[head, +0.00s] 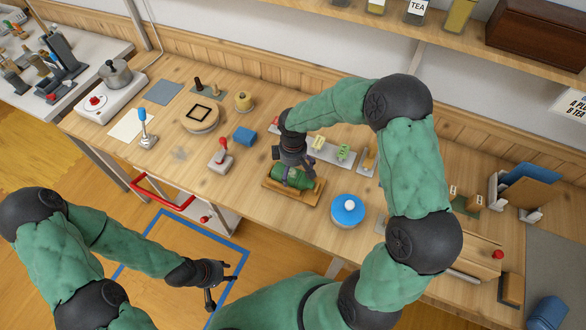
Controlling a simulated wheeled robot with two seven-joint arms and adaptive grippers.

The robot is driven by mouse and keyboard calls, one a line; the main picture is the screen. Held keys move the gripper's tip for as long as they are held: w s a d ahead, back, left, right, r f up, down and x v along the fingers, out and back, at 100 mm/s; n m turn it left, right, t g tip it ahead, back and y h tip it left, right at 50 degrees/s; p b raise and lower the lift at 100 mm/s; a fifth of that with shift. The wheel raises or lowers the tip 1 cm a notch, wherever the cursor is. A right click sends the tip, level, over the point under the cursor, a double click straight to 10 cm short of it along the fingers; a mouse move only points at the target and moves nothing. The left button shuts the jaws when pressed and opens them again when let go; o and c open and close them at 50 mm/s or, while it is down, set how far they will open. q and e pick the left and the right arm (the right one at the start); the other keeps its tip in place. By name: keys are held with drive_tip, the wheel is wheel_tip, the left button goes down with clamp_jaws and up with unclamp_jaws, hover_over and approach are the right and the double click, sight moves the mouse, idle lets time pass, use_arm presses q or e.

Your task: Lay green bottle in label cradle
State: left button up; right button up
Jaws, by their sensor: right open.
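The green bottle (298,179) lies on its side in the wooden label cradle (272,190), near the front edge of the workbench. My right gripper (297,173) reaches down over the bottle from above. Its jaws are open, with the fingers close around the bottle's body; I cannot tell whether they touch it. The gripper hides part of the bottle. My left gripper (222,290) is empty and open, low in front of the bench above the floor, well away from the bottle.
Behind my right gripper is a grey strip (330,151) with small green items. A red rail (160,192) sticks out at the bench front.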

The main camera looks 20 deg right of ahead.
wheel_tip(320, 180, up, 12)
idle(0.6)
idle(0.5)
